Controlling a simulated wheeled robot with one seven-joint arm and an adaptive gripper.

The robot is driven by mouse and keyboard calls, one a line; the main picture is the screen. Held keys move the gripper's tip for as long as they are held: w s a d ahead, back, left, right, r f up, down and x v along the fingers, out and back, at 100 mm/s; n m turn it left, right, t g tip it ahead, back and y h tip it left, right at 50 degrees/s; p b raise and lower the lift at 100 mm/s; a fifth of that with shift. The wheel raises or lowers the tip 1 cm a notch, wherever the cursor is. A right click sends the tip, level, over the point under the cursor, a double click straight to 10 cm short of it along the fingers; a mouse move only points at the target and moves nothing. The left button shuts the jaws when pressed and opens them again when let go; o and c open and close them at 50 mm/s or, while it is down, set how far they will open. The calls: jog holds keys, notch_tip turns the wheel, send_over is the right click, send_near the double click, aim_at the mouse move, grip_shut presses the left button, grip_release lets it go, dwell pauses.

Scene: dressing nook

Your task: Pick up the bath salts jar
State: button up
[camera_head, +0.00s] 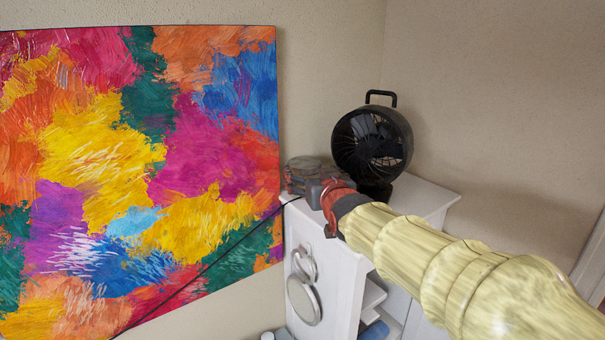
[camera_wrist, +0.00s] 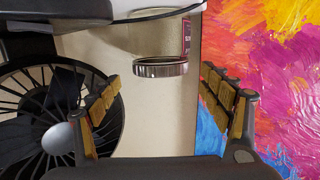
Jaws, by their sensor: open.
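The bath salts jar (camera_head: 301,170) seems to be the squat, glassy container with a grey lid on the corner of the white cabinet, beside the fan; its label is not readable. In the wrist view, which is upside down, a clear jar with a metallic lid band (camera_wrist: 160,68) shows ahead, between the finger lines. My gripper (camera_head: 318,190) is at the cabinet's near edge, in front of the jar and partly covering it. Its padded fingers (camera_wrist: 160,78) are spread wide, with nothing held between them; I cannot tell the exact gap to the jar.
A colourful painting (camera_head: 140,170) is close on the other side. A dark cord crosses in front of the painting. Open shelves are below.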

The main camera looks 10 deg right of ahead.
aim_at(308, 168)
jog(key=shift+w+f+p, duration=0.25)
jog(key=shift+w+p, duration=0.5)
jog(key=shift+w, duration=0.8)
jog(key=shift+w+f+p, duration=0.2)
jog(key=shift+w+p, duration=0.55)
jog(key=shift+w, duration=0.75)
jog(key=shift+c, duration=0.4)
jog(key=c, duration=1.4)
jog(key=shift+r, duration=0.1)
jog(key=shift+c, duration=0.4)
jog(key=shift+r+b, duration=0.15)
jog(key=shift+b, duration=0.4)
